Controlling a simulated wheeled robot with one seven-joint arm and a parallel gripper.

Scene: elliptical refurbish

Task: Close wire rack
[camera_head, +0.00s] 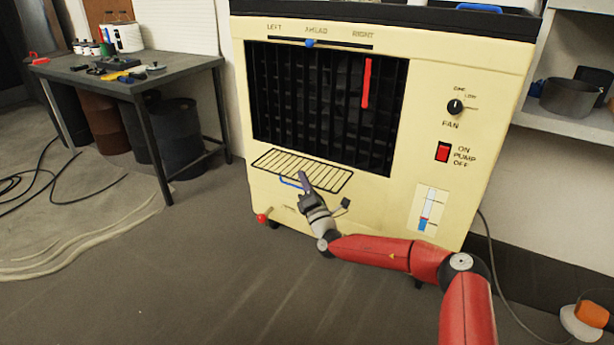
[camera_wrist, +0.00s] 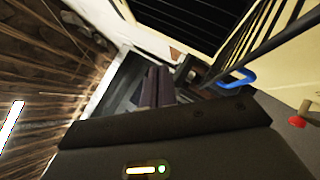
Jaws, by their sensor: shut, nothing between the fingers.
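The wire rack (camera_head: 325,178) is a black grid that sticks out from the front of the cream cooler (camera_head: 420,45), below its dark louvre grille (camera_head: 325,100). A blue handle (camera_head: 291,182) shows at the rack's lower left. My gripper (camera_head: 304,180) is shut and empty, in front of the rack in the head view and overlapping its front edge. I cannot tell whether it touches the rack. In the wrist view my gripper's fingers (camera_wrist: 157,88) are together. The rack's dark bars (camera_wrist: 265,45) and the blue handle (camera_wrist: 238,79) are to their right.
A red knob (camera_head: 262,218) sits low on the cooler's left. A table (camera_head: 165,72) with tools and pots stands at the left, with barrels under it. A shelf (camera_head: 565,122) with a pot is at the right. The floor in front is clear.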

